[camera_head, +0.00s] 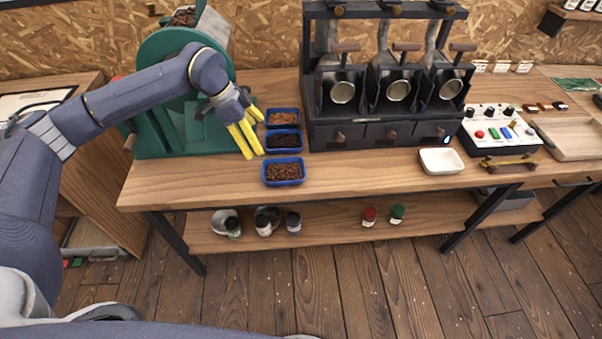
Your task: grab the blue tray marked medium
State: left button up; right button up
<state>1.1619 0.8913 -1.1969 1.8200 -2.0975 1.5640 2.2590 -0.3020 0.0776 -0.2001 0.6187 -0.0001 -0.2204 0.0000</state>
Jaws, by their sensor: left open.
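Three small blue trays stand in a column on the wooden bench. The front tray (285,184) holds brown beans. The middle tray (284,151) holds very dark beans, and the back tray (282,127) holds lighter, orange-brown beans. I cannot read any marking on them, so I cannot tell by label which is medium. My left gripper (254,138), with yellow fingers, is open and empty. It appears just left of the middle and back trays, pointing down toward the bench. My right gripper is not in view.
A green roaster (165,135) stands behind my left arm. A black machine with several chutes (385,110) stands right of the trays. A white dish (441,161) and a control panel (497,130) are farther right. Bench around the front tray is clear.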

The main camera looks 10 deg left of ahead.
aim_at(287, 175)
pick_arm(q)
jog(key=x, duration=1.7)
jog(key=shift+w+f, duration=0.1)
jog(key=shift+w, duration=0.1)
jog(key=shift+c, duration=0.2)
jog(key=c, duration=1)
jog(key=shift+o, duration=0.2)
